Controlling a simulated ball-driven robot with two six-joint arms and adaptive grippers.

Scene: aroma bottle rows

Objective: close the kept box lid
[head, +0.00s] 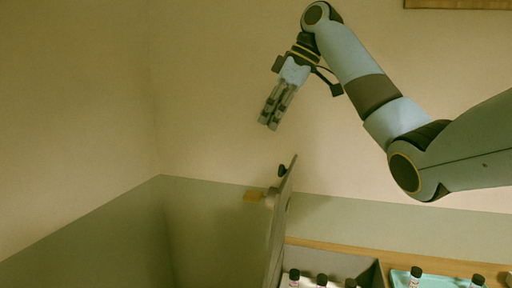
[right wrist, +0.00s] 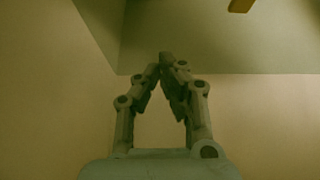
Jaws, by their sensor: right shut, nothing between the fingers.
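The box (head: 332,258) stands at the bottom centre of the head view, with its grey inner wall showing. Its lid (head: 278,225) stands up nearly vertical at the box's left side, seen almost edge-on, with a dark knob near its top. My right gripper (head: 269,125) hangs above and slightly left of the lid's top, apart from it, with its fingers pointing down. In the right wrist view its fingertips (right wrist: 166,58) meet and hold nothing. My left gripper is in neither view.
Several dark-capped bottles (head: 321,280) stand in the box. A pale green tray (head: 440,281) with bottles (head: 415,277) lies to its right on a wooden surface (head: 338,247). The air around the gripper is clear.

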